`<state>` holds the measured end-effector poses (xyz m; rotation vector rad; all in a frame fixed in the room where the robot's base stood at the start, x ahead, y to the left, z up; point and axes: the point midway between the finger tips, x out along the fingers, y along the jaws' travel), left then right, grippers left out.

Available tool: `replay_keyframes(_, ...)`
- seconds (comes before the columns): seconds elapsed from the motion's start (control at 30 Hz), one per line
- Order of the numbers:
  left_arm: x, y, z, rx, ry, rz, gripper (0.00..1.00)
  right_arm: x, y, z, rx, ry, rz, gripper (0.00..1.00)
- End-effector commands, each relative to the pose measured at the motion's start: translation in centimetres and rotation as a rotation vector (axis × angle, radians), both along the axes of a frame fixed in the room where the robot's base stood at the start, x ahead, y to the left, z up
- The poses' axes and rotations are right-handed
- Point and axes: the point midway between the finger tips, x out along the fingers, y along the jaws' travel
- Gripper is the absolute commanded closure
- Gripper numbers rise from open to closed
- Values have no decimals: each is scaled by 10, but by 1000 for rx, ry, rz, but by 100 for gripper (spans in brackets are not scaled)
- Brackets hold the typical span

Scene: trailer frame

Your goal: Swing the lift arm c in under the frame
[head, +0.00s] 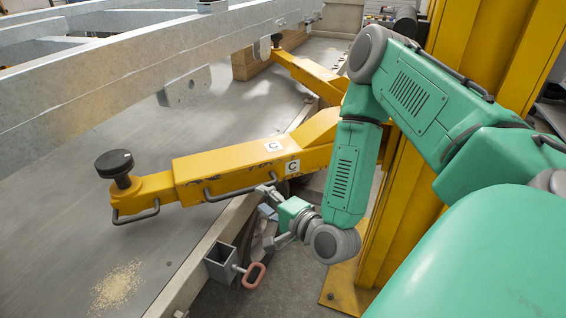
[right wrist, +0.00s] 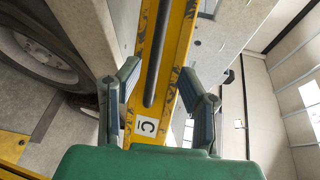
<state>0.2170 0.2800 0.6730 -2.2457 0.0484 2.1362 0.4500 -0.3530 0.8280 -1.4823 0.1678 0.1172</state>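Lift arm c (head: 235,165) is yellow, marked C, with a round black pad (head: 115,163) on its far end and a dark handle bar (head: 232,194) along its near side. The pad is in the open, on the near side of the grey trailer frame (head: 130,88). My right gripper (head: 268,197) is beside the arm near the handle's right end. In the right wrist view its two fingers (right wrist: 158,78) are spread, with the yellow arm (right wrist: 180,45) and handle (right wrist: 157,50) beyond and between them; contact cannot be told. My left gripper is not in view.
A second yellow lift arm (head: 310,75) with a pad is farther back, near wooden blocks (head: 255,62). A yellow post (head: 400,215) stands right. A square socket with a red-handled pin (head: 253,275) is below my gripper.

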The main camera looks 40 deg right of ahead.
Motion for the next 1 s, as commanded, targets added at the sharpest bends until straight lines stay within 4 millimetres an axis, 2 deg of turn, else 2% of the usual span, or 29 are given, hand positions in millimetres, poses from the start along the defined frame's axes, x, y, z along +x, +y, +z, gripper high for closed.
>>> replay_keyframes(0.7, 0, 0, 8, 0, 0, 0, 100, -50, -1, 9, 1, 3, 0, 66)
replay_keyframes(1.0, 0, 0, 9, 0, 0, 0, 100, -61, -1, 12, 0, 1, 0, 66)
